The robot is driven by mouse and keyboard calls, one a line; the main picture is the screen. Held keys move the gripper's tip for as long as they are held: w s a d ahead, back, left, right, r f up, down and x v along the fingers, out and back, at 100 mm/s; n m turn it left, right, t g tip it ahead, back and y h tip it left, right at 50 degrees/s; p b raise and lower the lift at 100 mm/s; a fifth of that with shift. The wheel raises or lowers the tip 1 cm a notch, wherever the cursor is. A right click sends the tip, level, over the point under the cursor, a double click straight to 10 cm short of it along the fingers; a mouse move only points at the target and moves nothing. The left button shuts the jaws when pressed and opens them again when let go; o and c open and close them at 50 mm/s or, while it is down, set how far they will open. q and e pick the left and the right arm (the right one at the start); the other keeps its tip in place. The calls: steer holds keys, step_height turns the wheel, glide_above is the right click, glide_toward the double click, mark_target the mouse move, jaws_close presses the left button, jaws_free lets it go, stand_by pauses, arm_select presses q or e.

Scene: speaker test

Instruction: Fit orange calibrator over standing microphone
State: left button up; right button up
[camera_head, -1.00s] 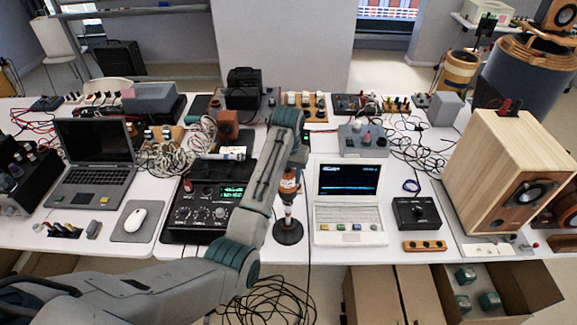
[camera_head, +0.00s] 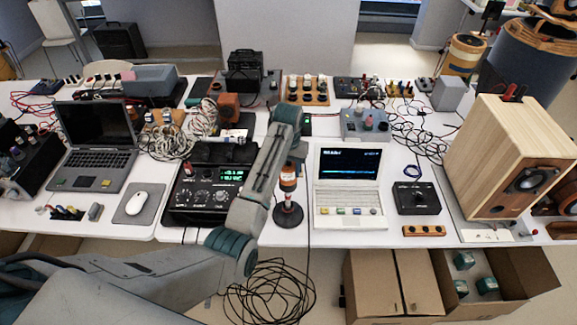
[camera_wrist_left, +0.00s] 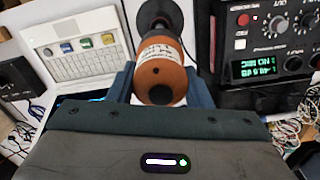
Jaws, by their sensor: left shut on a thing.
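The orange calibrator (camera_head: 288,180), with a white label band, is upright in my left gripper (camera_wrist_left: 160,85). In the left wrist view the blue fingers sit on both sides of the calibrator (camera_wrist_left: 165,72), and its round orange end faces the camera. The standing microphone (camera_head: 287,200) is directly below it on a round black base (camera_head: 287,215). The base also shows in the wrist view (camera_wrist_left: 158,14). The calibrator's lower end lines up with the microphone's top. I cannot tell whether it is around the tip or just above. My right gripper is out of view.
A black meter box (camera_head: 207,190) with a green display stands left of the microphone. A white laptop (camera_head: 347,190) stands close on its right. The table's front edge is just before the base. A wooden speaker (camera_head: 512,155) stands far right.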

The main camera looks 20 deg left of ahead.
arm_select(q)
steer(key=shift+r, duration=0.1)
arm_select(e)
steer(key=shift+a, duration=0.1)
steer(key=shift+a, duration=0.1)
arm_select(q)
steer(key=shift+f, duration=0.2)
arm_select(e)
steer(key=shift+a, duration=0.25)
arm_select(q)
steer(key=shift+f, duration=0.35)
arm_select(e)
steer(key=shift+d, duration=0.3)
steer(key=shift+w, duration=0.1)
arm_select(q)
steer(key=o, duration=1.3)
steer(key=shift+c, duration=0.2)
